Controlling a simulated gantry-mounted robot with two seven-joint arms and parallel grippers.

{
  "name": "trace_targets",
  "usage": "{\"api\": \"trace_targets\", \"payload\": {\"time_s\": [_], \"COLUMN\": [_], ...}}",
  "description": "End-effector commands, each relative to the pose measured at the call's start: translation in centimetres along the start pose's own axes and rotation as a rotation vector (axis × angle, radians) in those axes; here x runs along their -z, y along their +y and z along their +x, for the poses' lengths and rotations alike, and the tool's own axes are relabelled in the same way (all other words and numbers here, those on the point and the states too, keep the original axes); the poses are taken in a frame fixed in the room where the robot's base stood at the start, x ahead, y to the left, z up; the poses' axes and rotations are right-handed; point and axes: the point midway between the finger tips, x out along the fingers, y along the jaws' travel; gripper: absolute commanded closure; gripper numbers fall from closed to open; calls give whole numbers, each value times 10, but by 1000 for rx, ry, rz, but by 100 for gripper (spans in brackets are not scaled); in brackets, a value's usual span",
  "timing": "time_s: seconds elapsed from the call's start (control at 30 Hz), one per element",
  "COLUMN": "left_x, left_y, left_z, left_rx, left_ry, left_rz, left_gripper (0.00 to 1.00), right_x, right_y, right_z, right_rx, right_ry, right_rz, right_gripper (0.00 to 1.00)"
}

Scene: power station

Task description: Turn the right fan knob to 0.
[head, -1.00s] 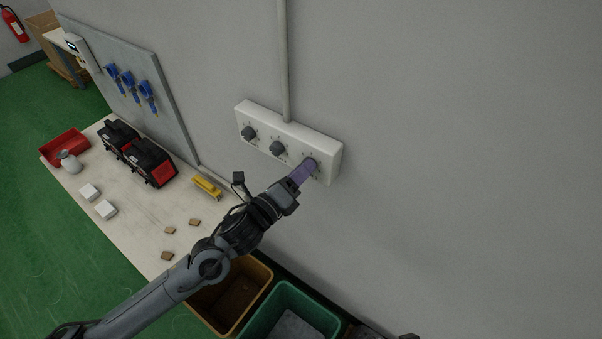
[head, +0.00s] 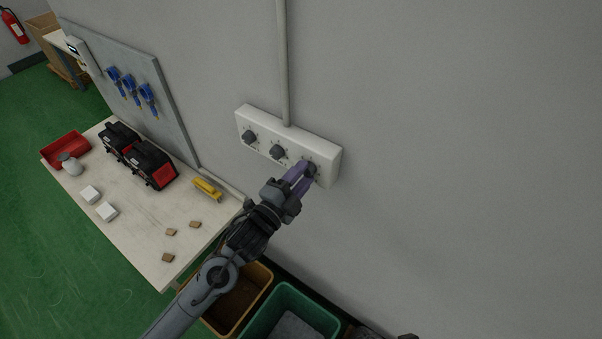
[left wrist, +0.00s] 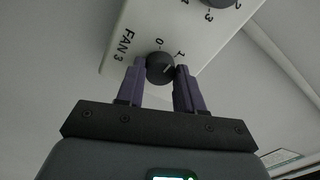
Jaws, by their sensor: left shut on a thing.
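A white panel (head: 262,123) on the wall carries three dark knobs in a row. The right fan knob (head: 311,168) is the one at the right end. In the left wrist view this knob (left wrist: 160,68) sits beside the printing "FAN 3". Its white mark points near the "1", with the "0" close by. My left gripper (head: 304,172) is shut on the right fan knob, with one purple finger on each side of it. The left gripper (left wrist: 160,80) also shows in the left wrist view.
The middle knob (head: 278,152) and left knob (head: 249,137) are on the same panel, left of my gripper. A workbench (head: 140,222) with tools and small blocks stands below left. A yellow bin (head: 262,270) and a green bin (head: 330,318) are below. The wall to the right is bare.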

Motion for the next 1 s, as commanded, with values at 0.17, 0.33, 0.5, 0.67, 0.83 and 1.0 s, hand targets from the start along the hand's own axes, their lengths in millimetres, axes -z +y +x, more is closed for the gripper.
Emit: {"api": "trace_targets", "payload": {"time_s": [0.17, 0.33, 0.5, 0.67, 0.83, 1.0], "left_x": [1, 1, 2, 2, 1, 1], "left_y": [-1, -1, -1, -1, 0, 0], "left_z": [0, 0, 0, 0, 0, 0], "left_rx": [4, 10, 13, 16, 18, 19], "left_ry": [-11, -20, -28, -33, -37, -39], "left_rz": [-171, -323, -451, -541, -601, -631], "left_gripper": [94, 94, 94, 94, 94, 94], "right_x": [3, 5, 7, 8, 9, 10], "right_y": [1, 3, 3, 3, 3, 2], "right_z": [-10, -17, -23, -27, -30, -31], "right_rx": [-3, -7, -8, -7, -6, -3], "right_ry": [0, -1, -1, -1, -1, 0], "right_rz": [-3, -9, -10, -9, -7, -3], "right_gripper": [57, 57, 57, 57, 57, 57]}}
